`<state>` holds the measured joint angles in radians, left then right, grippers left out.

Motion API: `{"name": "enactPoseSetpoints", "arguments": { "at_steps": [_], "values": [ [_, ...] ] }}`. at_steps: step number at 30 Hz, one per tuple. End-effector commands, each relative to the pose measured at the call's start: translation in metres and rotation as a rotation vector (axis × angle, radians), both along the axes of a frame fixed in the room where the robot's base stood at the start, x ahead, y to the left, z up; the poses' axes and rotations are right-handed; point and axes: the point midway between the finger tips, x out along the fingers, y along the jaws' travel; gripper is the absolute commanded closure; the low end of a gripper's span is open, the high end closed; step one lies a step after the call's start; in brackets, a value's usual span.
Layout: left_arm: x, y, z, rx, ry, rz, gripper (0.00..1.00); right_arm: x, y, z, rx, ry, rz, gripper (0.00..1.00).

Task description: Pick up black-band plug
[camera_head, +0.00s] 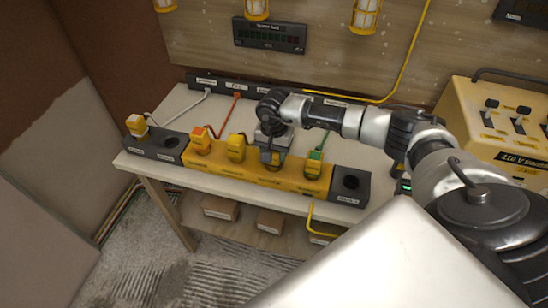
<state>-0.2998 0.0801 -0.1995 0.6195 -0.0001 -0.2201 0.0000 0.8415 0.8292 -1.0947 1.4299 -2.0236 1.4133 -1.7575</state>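My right gripper (271,153) points down over the yellow socket strip (220,174), between a yellow plug on its left and a green-banded plug on its right. The gripper hides most of what is at that position. The black-band plug cannot be made out clearly; it may be behind the fingers. Whether the fingers are apart or closed on something is too small to tell. My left gripper is not in view.
A red-banded plug (200,140), the yellow plug (235,148) and the green-banded plug (314,165) stand in the strip. A white-topped plug (137,126) stands in the dark left block. The dark right block (350,185) has an empty hole. A yellow transformer box (490,115) stands right.

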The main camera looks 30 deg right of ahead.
Motion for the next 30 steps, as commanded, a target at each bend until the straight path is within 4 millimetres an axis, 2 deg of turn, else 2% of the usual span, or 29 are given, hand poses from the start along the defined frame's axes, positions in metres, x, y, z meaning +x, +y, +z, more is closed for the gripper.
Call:
{"name": "enactPoseSetpoints", "arguments": {
  "at_steps": [1,3,11,14,24,30],
  "values": [
    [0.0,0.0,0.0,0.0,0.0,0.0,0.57,0.0,0.0,0.0,0.001,-0.001,0.0,0.72],
    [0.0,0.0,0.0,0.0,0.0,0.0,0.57,0.0,0.0,0.001,0.0,-0.001,0.0,0.8],
    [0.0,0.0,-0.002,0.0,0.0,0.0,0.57,0.001,0.0,0.004,0.0,-0.003,0.0,0.8],
    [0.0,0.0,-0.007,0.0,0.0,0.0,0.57,0.002,-0.001,0.015,0.0,-0.006,0.0,0.8],
    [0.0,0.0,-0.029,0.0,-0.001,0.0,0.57,0.001,-0.001,0.08,-0.001,-0.006,0.0,0.8],
    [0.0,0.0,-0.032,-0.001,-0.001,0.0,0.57,0.001,0.0,0.099,0.0,-0.003,0.0,0.8]
  ]
}}
